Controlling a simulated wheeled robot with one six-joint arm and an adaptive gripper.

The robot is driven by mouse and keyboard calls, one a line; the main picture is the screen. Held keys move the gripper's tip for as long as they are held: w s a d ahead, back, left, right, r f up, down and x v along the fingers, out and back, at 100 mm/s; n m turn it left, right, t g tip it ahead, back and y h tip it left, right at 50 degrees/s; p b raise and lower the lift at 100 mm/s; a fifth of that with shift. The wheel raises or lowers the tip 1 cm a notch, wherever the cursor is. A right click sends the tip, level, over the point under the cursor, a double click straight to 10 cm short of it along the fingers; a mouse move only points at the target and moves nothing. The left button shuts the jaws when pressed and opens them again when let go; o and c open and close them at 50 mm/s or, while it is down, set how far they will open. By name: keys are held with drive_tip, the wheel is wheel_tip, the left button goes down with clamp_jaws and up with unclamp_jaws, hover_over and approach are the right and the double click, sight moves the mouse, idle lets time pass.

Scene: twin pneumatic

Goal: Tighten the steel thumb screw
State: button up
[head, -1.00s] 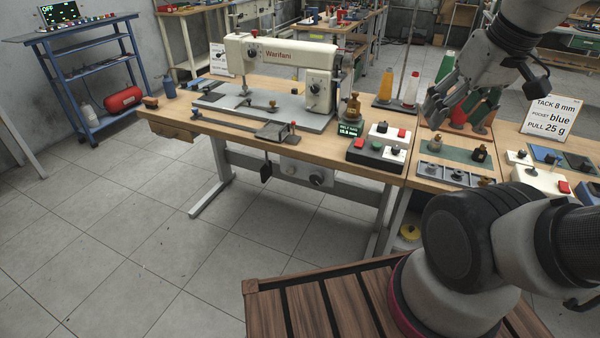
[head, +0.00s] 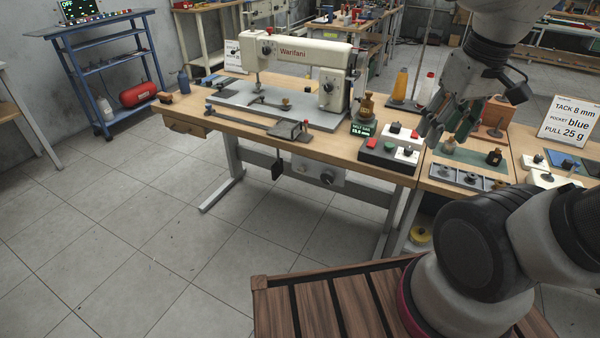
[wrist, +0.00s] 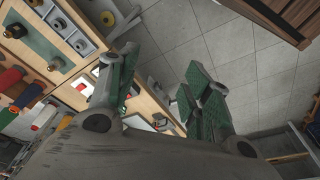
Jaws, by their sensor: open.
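A small dark knob-topped screw (head: 286,103) stands on the grey bed plate of the sewing machine (head: 297,62); it may be the steel thumb screw, but it is too small to be sure. A slide bar with a block and a red-tipped post (head: 306,125) lies along the table's front. My gripper (head: 446,132) is open and empty, well to the right of the machine, in front of the thread cones and above the right part of the table.
A control box with red buttons (head: 388,150) and a brass knobbed piece (head: 367,105) stand right of the machine. A grey tray (head: 462,178) and a sign (head: 567,120) are further right. The floor before the table is clear.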

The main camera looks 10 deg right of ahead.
drive_tip(key=w+a+f+n+g+h, duration=0.35)
drive_tip(key=w+f+g, duration=0.2)
drive_tip(key=f, duration=0.35)
drive_tip(key=n+t+h, duration=0.8)
drive_tip(key=n+t, duration=1)
drive_tip(key=n, duration=1.1)
approach(300, 171)
drive_tip(key=x, duration=0.2)
drive_tip(key=shift+y, duration=0.25)
drive_tip(key=x, duration=0.7)
drive_tip(key=shift+w+d+r, duration=0.1)
drive_tip(key=shift+d+r, duration=0.1)
drive_tip(key=shift+d, duration=0.05)
drive_tip(key=shift+c, duration=0.5)
drive_tip(key=c, duration=0.9)
